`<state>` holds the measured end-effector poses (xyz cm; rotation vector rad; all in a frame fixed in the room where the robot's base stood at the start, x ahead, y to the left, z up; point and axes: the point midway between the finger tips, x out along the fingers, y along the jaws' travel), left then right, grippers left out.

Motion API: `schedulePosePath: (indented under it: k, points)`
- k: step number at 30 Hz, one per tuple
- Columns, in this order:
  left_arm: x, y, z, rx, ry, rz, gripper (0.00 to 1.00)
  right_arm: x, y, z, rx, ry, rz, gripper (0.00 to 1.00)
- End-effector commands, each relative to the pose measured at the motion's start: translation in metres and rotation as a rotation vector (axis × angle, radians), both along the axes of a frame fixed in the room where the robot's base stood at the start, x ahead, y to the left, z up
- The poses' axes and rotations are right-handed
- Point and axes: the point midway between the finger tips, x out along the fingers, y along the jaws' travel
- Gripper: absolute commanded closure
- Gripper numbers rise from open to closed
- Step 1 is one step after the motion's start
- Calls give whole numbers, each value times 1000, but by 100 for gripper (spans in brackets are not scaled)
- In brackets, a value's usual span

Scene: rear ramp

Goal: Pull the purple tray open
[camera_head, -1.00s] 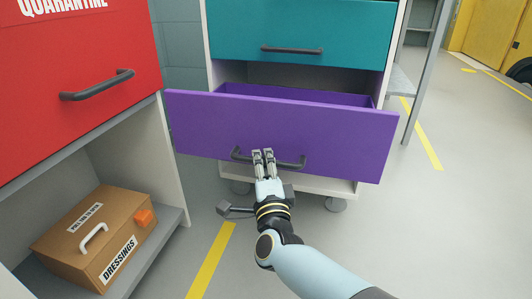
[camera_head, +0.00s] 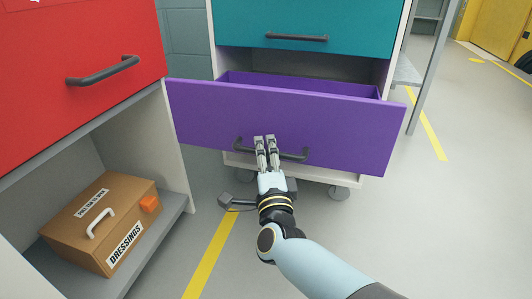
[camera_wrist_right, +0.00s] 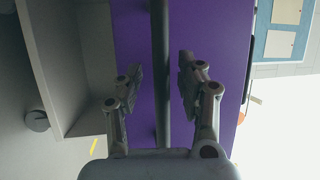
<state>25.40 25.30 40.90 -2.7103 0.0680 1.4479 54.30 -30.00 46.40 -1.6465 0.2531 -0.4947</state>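The purple tray (camera_head: 340,130) is a drawer low in a cabinet. It stands partly open, its front well out from the cabinet and its inside showing behind the top edge. Its dark bar handle (camera_head: 295,155) runs across the front; in the right wrist view the handle (camera_wrist_right: 160,60) runs upright between my fingers. My right gripper (camera_head: 265,139) is at the left half of the handle. It is open; in the right wrist view the fingers (camera_wrist_right: 160,80) sit either side of the bar with gaps on both sides. My left gripper is out of view.
A teal drawer (camera_head: 350,22) with its own handle is above the tray. A red drawer (camera_head: 60,110) is at the left, over a shelf with a cardboard dressings box (camera_head: 85,235). A grey metal post (camera_head: 430,65) stands at the right. Floor at right is clear.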

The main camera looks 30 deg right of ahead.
Motion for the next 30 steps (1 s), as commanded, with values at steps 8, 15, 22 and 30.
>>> schedulePosePath:
  k: [8, 15, 22, 30]
  points:
    - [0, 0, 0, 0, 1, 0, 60, -23, 11, -5, 2, 2, -1, 62]
    - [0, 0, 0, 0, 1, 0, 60, -57, 28, -12, 0, 2, -1, 62]
    - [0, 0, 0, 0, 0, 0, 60, -67, 33, -13, 0, 0, 0, 62]
    - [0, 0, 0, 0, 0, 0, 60, -66, 33, -13, 0, 0, 0, 62]
